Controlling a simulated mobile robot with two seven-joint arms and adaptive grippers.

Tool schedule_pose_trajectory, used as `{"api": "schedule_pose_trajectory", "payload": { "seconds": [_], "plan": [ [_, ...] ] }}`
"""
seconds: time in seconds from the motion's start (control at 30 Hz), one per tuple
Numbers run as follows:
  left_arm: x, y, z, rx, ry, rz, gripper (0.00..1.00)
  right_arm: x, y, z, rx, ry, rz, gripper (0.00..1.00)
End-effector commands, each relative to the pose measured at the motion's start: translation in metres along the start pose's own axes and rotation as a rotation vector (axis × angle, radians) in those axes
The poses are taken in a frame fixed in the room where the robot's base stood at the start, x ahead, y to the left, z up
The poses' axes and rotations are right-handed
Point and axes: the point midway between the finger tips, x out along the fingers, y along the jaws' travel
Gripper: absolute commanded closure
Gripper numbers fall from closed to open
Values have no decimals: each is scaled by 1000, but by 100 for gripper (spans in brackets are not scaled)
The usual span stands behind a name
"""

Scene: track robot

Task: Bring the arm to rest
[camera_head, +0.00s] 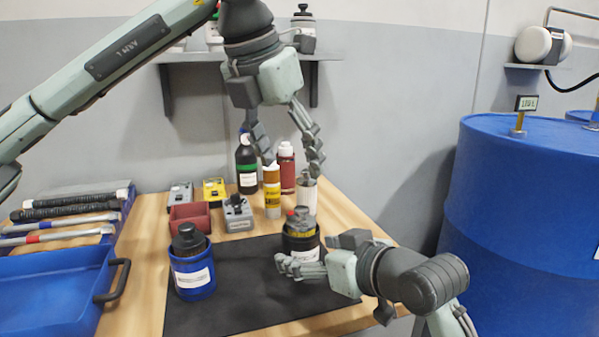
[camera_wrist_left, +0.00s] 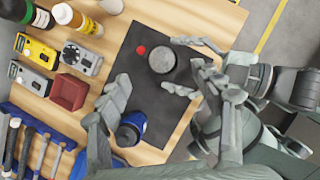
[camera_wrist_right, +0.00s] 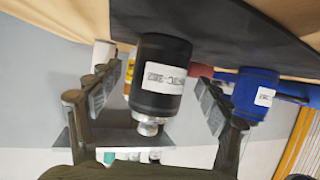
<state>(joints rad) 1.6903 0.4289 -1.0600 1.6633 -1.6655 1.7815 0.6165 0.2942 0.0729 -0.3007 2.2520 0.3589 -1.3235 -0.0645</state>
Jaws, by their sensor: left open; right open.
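My left gripper (camera_head: 289,160) is open and empty, pointing down above the back of the workbench, near the bottles. Its fingers frame the left wrist view (camera_wrist_left: 160,80), with nothing between them. My right gripper (camera_head: 312,256) is open low over the right part of the dark mat (camera_head: 240,270), beside a black jar (camera_head: 302,243). In the right wrist view the black jar (camera_wrist_right: 160,80), with a white label, shows between the spread fingers. I see no clear contact. A blue jar (camera_head: 193,270) with a black lid stands upright at the mat's left.
Bottles (camera_head: 272,190), a red bin (camera_head: 189,217) and small yellow and grey devices (camera_head: 238,212) stand behind the mat. A blue crate (camera_head: 50,290) is at the left. A blue drum (camera_head: 525,200) stands right of the bench. The mat's middle is clear.

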Motion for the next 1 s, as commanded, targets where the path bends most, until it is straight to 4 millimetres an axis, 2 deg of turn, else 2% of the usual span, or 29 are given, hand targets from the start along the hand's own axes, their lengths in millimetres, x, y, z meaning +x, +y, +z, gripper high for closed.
{"api": "schedule_pose_trajectory", "payload": {
  "seconds": [0.17, 0.3, 0.53, 0.7, 1.0],
  "plan": [
    [0, 0, 0, 0, 0, 0, 34, 37, -1, 0, 1, -2, -1, 22],
    [30, 0, -1, 0, 4, -1, 34, 34, 0, 0, -2, 0, 1, 22],
    [60, 0, 0, -1, 1, -1, 34, 34, 0, 0, -1, 0, 1, 22],
    [68, 0, 0, 0, 1, 0, 34, 33, 0, 0, -1, 0, 1, 22],
    [69, 0, 0, 0, 0, 0, 34, 33, 0, 0, -1, 0, 1, 22]
  ]
}}
